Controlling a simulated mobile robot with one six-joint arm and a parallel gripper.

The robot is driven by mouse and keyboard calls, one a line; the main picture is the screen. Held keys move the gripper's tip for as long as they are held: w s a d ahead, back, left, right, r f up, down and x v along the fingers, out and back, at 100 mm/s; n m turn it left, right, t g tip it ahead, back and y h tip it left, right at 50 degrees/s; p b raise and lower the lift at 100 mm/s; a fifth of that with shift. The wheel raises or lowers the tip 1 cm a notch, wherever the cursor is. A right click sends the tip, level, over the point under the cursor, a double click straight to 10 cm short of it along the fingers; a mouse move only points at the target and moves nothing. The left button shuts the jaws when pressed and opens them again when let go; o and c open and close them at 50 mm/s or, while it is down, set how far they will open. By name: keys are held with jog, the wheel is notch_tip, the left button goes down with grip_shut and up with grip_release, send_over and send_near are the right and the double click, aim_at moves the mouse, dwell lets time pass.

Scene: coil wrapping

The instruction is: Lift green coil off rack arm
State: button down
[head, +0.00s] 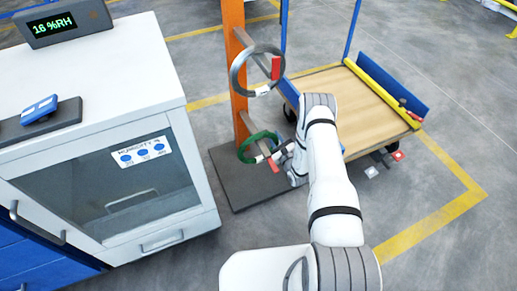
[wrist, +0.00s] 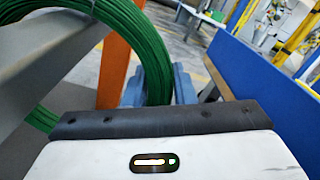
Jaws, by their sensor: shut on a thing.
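The green coil (head: 245,153) hangs low on the orange rack post (head: 236,70), around the lower rack arm (head: 274,164) with its red tip. In the wrist view the green coil (wrist: 150,55) rises as a thick ring, with the grey rack arm (wrist: 60,60) passing through it. My gripper (head: 283,152) is at the right side of the coil. In the wrist view my gripper (wrist: 158,88) is shut on the coil's near edge, one blue-grey finger on each side. Whether the coil touches the rack arm cannot be told.
A grey coil (head: 234,72) hangs on the upper rack arm (head: 275,68). A white humidity cabinet (head: 180,110) stands left of the rack base (head: 233,195). A wooden-decked cart (head: 350,95) with blue rails is behind my arm at the right. Floor at the far right is clear.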

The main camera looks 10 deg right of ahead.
jog(key=shift+r, duration=0.2)
dwell(0.3)
jog(key=shift+r, duration=0.25)
notch_tip(320, 180, up, 3)
jog(key=shift+r+p, duration=0.15)
jog(key=shift+p, duration=0.85)
jog(key=p+v, duration=0.3)
jog(key=v, duration=1.5)
jog(key=shift+f, duration=0.25)
jog(key=c, duration=1.8)
grip_release()
grip_shut()
jog(key=shift+s+a+r+p, duration=0.1)
jog(key=shift+a+r+p, duration=0.2)
jog(key=shift+r+p, duration=0.25)
jog(key=shift+s+a+r+p, duration=0.1)
jog(key=shift+a+r+p, duration=0.2)
jog(key=shift+r+p, duration=0.25)
